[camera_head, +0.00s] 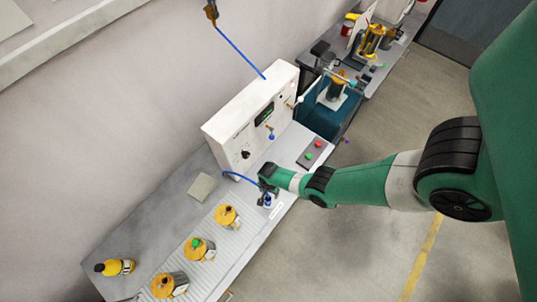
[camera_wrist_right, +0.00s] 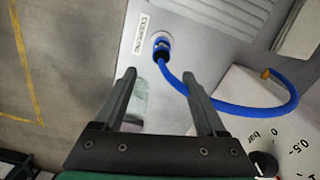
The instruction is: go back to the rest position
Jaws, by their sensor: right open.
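My right gripper (camera_head: 268,186) is over the front edge of the grey bench, beside a blue fitting (camera_head: 267,201). In the right wrist view, the right gripper (camera_wrist_right: 159,74) is open, with nothing seen held between its fingers. The blue tube (camera_wrist_right: 235,108) has a dark-and-blue end (camera_wrist_right: 161,50) at a white ring on the bench, just beyond the fingertips. The tube curves right to a brass-coloured tip (camera_wrist_right: 265,73). In the head view, part of the tube (camera_head: 238,176) shows near the white panel, partly hidden by the gripper. My left gripper is not in view.
The white control box (camera_head: 228,128) stands behind the gripper. A button box (camera_head: 312,154) is to its right. Several yellow pumps (camera_head: 198,250) stand at the left. Another blue hose (camera_head: 238,52) hangs above the box. Open floor (camera_head: 330,250) lies in front.

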